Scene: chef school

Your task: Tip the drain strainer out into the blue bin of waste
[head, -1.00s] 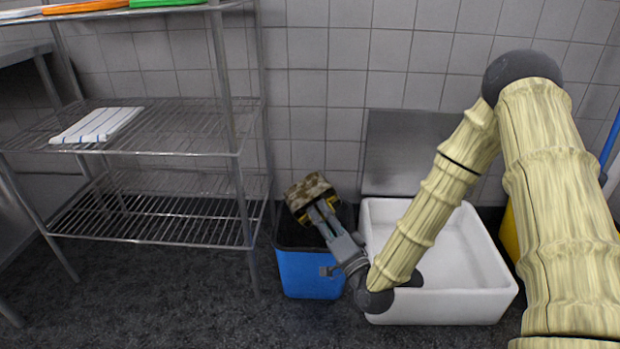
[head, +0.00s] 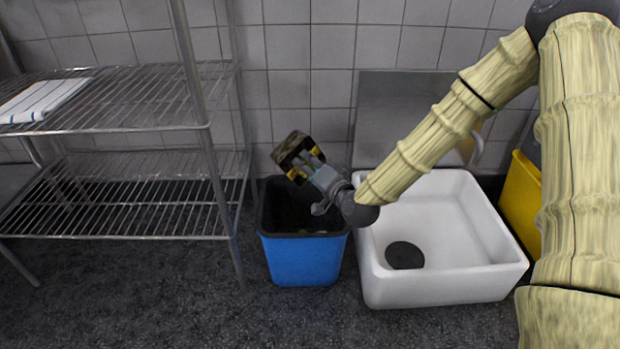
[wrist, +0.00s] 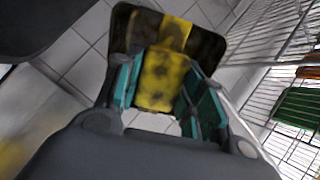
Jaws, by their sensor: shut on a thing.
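The drain strainer (head: 294,149) is a dark, mottled square piece with yellow parts. It is tilted above the blue bin (head: 304,262), near the bin's back left rim. My gripper (head: 309,169) is shut on it. In the wrist view the strainer (wrist: 121,38) shows as a dark square with a yellow band, between the green-padded fingers of my gripper (wrist: 160,92). The bin stands upright on the floor with a dark opening. Its contents are too dark to make out. I cannot see whether anything is in the strainer.
A white sink (head: 470,285) with a dark round drain (head: 404,255) stands just right of the bin. A wire rack (head: 120,221) stands to the left, with a striped cloth (head: 42,100) on it. A yellow container (head: 522,205) is at the right. The tiled wall is close behind.

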